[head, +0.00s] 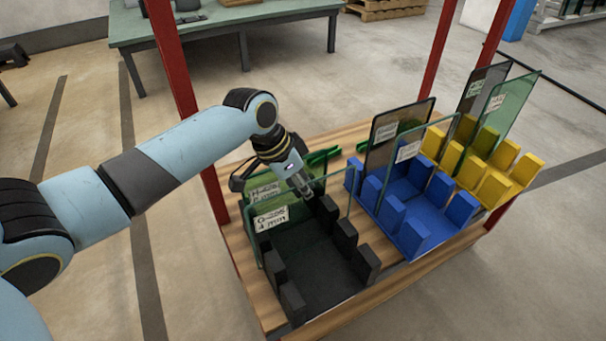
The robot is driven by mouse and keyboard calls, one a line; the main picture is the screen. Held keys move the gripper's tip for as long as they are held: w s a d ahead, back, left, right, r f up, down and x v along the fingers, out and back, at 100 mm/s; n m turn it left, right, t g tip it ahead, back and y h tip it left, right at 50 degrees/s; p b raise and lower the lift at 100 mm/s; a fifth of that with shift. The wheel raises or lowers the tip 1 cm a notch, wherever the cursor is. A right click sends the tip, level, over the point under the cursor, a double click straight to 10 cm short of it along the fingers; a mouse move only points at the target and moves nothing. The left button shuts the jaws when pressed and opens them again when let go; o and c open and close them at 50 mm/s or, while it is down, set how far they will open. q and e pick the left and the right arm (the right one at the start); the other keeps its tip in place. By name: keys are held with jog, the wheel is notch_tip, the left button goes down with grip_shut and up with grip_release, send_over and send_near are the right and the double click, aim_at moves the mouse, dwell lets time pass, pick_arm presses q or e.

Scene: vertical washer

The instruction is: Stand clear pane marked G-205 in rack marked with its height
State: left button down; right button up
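The clear pane marked G-205 (271,217) stands roughly upright at the far end of the black rack (325,276), its white label facing me. I cannot tell whether its lower edge sits in a slot. My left gripper (304,189) reaches down at the pane's top edge from behind. Its fingers are partly hidden, so I cannot tell whether they hold the pane. A green-tinted pane (264,192) with a label starting with H stands just behind. A green rack (320,157) lies behind the gripper. No height marking is readable on the racks. My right gripper is out of view.
To the right, a blue rack (414,240) holds a dark pane (388,137) and a clear pane. A yellow rack (500,185) holds a dark pane and a green pane (510,112). Red posts (172,60) rise from the wooden platform (254,290).

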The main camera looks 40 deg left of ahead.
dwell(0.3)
pick_arm(q)
jog(key=shift+f, duration=0.55)
jog(key=c, duration=1.4)
grip_release()
jog(key=v, duration=1.2)
